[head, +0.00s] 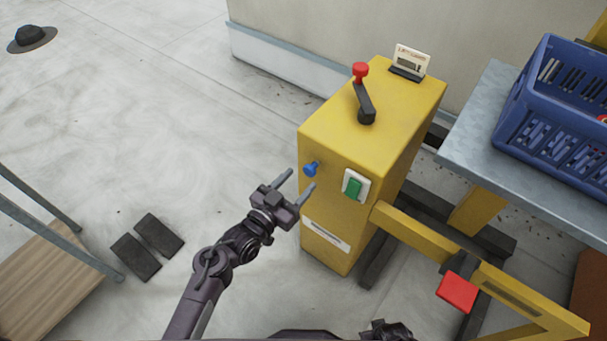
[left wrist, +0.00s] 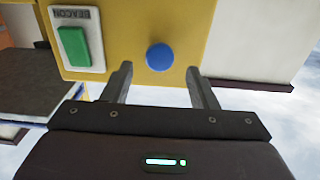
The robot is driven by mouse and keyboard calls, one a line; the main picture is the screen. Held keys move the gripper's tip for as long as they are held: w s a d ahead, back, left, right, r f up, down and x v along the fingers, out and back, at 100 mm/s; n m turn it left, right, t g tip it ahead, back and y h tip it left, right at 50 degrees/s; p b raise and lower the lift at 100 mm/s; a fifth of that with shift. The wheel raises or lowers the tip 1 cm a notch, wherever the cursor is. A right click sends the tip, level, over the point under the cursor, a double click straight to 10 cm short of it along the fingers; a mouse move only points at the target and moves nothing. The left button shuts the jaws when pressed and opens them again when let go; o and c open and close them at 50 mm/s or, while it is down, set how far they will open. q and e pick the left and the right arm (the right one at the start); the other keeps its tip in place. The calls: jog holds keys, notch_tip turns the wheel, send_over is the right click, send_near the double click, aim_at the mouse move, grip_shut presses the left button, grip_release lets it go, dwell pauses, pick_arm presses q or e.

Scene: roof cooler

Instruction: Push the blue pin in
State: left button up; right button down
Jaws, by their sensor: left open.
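The blue pin (head: 311,169) sticks out of the side face of the yellow box (head: 325,215), near its upper left edge. In the left wrist view the round blue head of the pin (left wrist: 160,57) faces the camera. My left gripper (head: 301,180) is open and empty in front of the box, its fingers pointing at that face. In the left wrist view the pin's head appears between the two fingertips (left wrist: 158,75), and no contact shows. My right gripper (head: 388,331) seems to show only as a dark part at the bottom edge; its jaws are unclear.
A green switch (head: 355,186) on a white plate sits right of the pin. A red-knobbed lever (head: 362,92) and a small display (head: 408,63) are on top of the box. A yellow bar with a red pad (head: 457,291) extends to the right.

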pick_arm(q)
jog(key=shift+v, duration=2.2)
